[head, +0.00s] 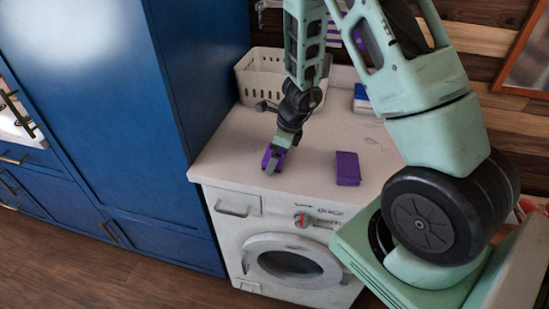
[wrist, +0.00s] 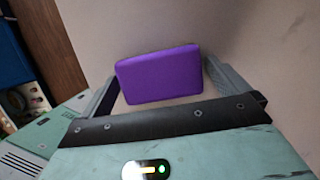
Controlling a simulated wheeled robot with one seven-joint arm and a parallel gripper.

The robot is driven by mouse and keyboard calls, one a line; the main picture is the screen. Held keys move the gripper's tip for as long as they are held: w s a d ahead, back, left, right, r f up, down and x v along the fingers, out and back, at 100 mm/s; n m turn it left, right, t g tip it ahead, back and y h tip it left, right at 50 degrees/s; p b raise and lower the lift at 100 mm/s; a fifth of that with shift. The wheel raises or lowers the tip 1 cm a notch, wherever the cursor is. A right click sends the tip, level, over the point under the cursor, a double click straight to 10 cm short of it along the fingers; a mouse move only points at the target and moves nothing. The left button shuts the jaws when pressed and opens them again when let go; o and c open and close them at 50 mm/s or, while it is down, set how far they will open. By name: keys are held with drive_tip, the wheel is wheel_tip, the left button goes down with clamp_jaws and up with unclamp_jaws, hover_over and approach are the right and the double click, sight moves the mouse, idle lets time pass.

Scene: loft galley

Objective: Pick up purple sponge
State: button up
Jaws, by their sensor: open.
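A purple sponge (wrist: 158,74) lies between the two fingers of my gripper (wrist: 168,78) in the wrist view. The fingers are open, one on each side of it, with a small gap on the right; contact on the left is unclear. In the head view my gripper (head: 275,160) points down near the front left of the white worktop. A bit of purple (head: 266,158) shows at its fingers, mostly hidden by them. A second purple block (head: 347,168) lies on the worktop to the right, apart from my gripper.
The white worktop (head: 225,158) sits over a washing machine (head: 290,262). A cream basket (head: 258,78) stands behind my gripper, and a blue-and-white item (head: 361,100) lies at the back. A tall blue cabinet (head: 190,60) borders the worktop's left. The front middle is clear.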

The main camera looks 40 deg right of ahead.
drive_tip(key=c, duration=0.8)
wheel_tip(320, 180, up, 10)
drive_tip(key=p, duration=0.3)
drive_tip(key=shift+o, duration=0.6)
drive_tip(key=shift+c, duration=0.2)
